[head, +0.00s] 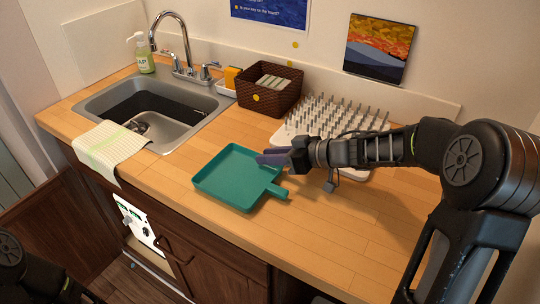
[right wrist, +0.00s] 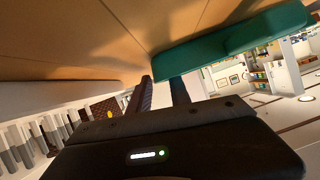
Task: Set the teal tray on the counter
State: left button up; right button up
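The teal tray (head: 225,180) lies flat on the wooden counter (head: 345,240), right of the sink, with its short handle (head: 277,193) pointing toward the front right. Part of it shows at the upper right of the right wrist view (right wrist: 235,42). My right gripper (head: 268,157) is at the tray's back right edge, behind the handle. Its two fingers (right wrist: 162,88) are apart with nothing seen between them; I cannot tell whether they touch the tray. At the lower left of the head view only part of my left arm shows; its fingers are out of view.
A white rack with metal pegs (head: 300,138) stands close behind my right gripper. A brown basket (head: 268,95) is behind the tray. The sink (head: 150,108), with a striped towel (head: 108,150) over its front edge, is to the left. The counter's front right is clear.

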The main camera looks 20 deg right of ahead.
jog(key=shift+r, duration=0.1)
jog(key=shift+d+r, duration=0.1)
jog(key=shift+r, duration=0.1)
jog(key=p+v, duration=0.9)
jog(key=v, duration=0.2)
jog(key=shift+r, duration=0.1)
jog(key=shift+s+d, duration=0.15)
jog(key=shift+s, duration=0.1)
jog(key=shift+s+d, duration=0.1)
